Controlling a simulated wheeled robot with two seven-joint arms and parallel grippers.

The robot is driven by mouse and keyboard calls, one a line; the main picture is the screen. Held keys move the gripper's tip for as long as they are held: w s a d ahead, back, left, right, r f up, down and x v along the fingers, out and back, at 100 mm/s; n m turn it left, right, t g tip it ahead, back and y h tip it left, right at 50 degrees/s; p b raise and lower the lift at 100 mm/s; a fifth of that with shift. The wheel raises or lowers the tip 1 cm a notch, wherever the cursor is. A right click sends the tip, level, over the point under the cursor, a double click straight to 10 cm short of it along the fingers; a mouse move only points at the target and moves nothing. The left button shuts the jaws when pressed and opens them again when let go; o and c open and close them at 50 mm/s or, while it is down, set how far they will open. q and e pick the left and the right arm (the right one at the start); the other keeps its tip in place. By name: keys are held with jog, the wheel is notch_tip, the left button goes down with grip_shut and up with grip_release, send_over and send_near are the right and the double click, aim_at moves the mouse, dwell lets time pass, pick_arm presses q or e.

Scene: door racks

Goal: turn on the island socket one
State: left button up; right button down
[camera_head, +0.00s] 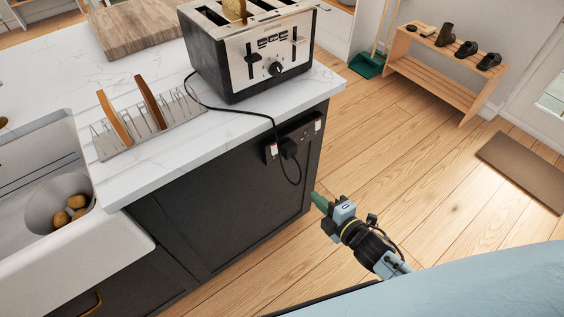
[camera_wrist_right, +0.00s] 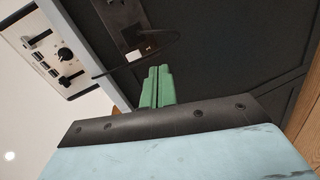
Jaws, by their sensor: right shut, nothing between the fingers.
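The island socket (camera_head: 290,140) is a dark strip on the island's dark side panel, just below the white countertop. It has a white switch near each end, and a black plug with a cord sits in it. It also shows in the right wrist view (camera_wrist_right: 127,22), partly cut by the top edge, with a white switch (camera_wrist_right: 152,47) near its lower end. My right gripper (camera_head: 319,203) has green fingers shut together and empty, below and right of the socket, apart from it. In the wrist view its fingertips (camera_wrist_right: 158,72) point toward the panel near the socket. My left gripper is not in view.
A toaster (camera_head: 262,62) with a black cord stands on the countertop (camera_head: 190,140) above the socket. A rack (camera_head: 150,125) with two boards and a sink (camera_head: 85,245) with potatoes are to the left. A shoe bench (camera_head: 430,75) stands behind.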

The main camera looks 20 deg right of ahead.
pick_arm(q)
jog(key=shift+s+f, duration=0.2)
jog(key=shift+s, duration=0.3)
pick_arm(e)
jog(key=r, duration=0.1)
jog(key=r+n, duration=0.1)
jog(key=w+a+r+n+y, duration=0.1)
jog(key=r, duration=0.1)
jog(key=shift+r+t, duration=0.1)
jog(key=shift+t, duration=0.3)
jog(key=b, duration=0.3)
send_near(275, 154)
jog(key=b+x, duration=0.3)
jog(key=x, duration=0.3)
jog(key=shift+d, duration=0.15)
jog(key=shift+w+a+b, duration=0.2)
jog(key=shift+w+b, duration=0.1)
jog(key=shift+w, duration=0.1)
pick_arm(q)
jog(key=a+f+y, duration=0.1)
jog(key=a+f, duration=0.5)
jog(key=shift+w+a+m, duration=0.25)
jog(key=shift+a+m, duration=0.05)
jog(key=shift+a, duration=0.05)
